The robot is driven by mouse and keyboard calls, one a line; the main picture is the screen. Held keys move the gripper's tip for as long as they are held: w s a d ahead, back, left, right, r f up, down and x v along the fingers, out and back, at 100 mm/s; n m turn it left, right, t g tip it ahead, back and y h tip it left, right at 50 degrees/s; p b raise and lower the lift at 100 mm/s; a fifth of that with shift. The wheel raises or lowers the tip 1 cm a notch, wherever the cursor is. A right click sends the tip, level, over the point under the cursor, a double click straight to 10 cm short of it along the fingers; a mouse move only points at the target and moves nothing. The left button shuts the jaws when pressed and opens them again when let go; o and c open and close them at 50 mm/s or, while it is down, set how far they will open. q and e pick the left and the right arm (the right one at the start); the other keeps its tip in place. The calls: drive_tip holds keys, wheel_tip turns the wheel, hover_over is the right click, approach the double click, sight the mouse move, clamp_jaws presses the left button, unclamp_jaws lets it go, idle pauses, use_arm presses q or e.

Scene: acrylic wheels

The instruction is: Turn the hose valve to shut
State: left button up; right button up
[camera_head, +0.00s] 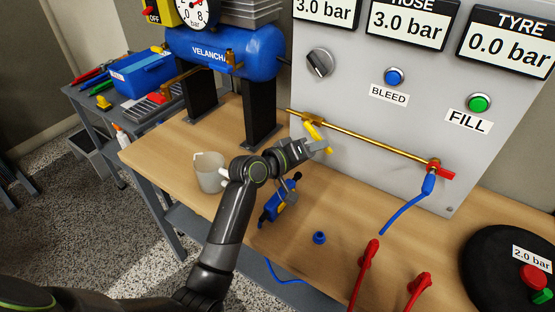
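A brass pipe (375,142) runs along the front of the grey panel. A valve with a yellow lever (314,131) sits near its left end. A valve with a red handle (441,170) sits at its right end, and a blue hose (405,213) hangs from there. The frame does not label which one is the hose valve. My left gripper (323,147) is at the yellow lever, just below and in front of it. Its fingers are small and overlap the lever, so their opening and any contact are unclear. My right gripper is not in view.
The panel's HOSE display (408,27) reads 3.0 bar; the TYRE display (508,47) reads 0.0 bar. A cup (210,177), a blue tool (277,203) and two red uprights (365,270) are on the wooden bench (330,215). A blue tank (225,54) stands behind my arm.

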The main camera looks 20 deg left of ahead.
use_arm(q)
drive_tip(key=v, duration=1.3)
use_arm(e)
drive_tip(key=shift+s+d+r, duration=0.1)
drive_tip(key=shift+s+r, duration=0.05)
